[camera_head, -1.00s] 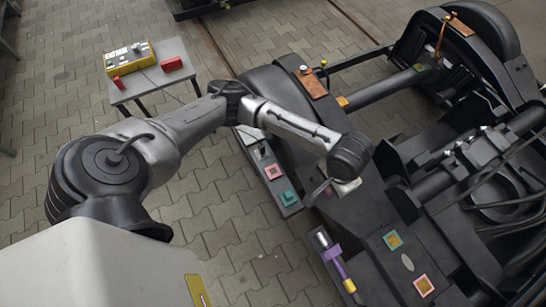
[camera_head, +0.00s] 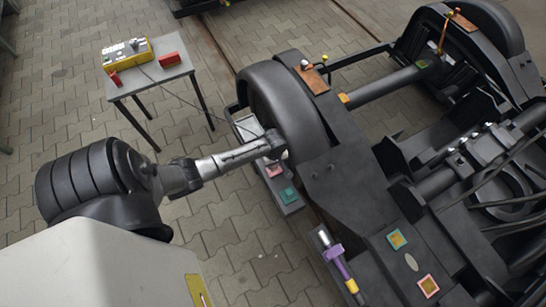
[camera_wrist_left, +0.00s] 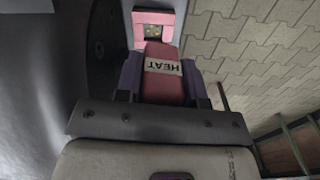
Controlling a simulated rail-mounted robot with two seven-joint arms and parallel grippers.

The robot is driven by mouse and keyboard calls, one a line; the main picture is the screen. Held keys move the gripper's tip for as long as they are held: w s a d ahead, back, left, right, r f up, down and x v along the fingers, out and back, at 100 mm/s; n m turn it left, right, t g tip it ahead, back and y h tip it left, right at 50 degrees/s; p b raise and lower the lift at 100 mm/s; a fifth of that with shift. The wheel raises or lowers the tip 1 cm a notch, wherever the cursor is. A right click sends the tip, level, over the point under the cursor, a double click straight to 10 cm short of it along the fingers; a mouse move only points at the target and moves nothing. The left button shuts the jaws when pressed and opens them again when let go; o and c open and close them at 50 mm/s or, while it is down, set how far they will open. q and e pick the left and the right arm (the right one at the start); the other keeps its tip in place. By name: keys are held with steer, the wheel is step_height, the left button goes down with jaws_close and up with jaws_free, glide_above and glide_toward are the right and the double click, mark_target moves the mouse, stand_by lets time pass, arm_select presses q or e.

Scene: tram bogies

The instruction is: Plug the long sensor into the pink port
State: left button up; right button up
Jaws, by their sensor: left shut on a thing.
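My left gripper (camera_head: 277,153) is low beside the near wheel, at the side box of the bogie. In the left wrist view its two fingers (camera_wrist_left: 164,84) are shut on a pink block labelled HEAT (camera_wrist_left: 163,88). The block points at a pink-framed port (camera_wrist_left: 152,18) with a dark contact face, just beyond its tip; I cannot tell whether they touch. In the head view a pink port (camera_head: 274,171) sits just below the gripper, partly covered. Another pink-framed port (camera_head: 428,286) is on the bogie deck. A long stick with purple and yellow bands (camera_head: 338,264) lies on the deck. My right gripper is out of view.
A teal port (camera_head: 289,195) is beside the pink one. A green-and-yellow port (camera_head: 396,239) is on the deck. The black wheel (camera_head: 285,105) stands close to my gripper. A small table (camera_head: 150,84) with a yellow unit (camera_head: 127,54) is behind, with a cable running from it.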

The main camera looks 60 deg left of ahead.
arm_select(q)
steer(key=shift+w+a+f+n, duration=0.25)
steer(key=shift+a+n, duration=0.1)
steer(key=shift+a, duration=0.25)
steer(key=shift+w+a+f+n, duration=0.2)
steer(key=shift+a+n, duration=0.15)
steer(key=shift+a, duration=0.25)
steer(key=shift+f, duration=0.15)
step_height(320, 180, down, 6)
steer(key=b, duration=0.7)
steer(key=shift+r, duration=0.25)
steer(key=shift+r+p, duration=0.1)
steer(key=shift+p, duration=0.4)
steer(key=shift+d, duration=0.1)
stand_by(0.6)
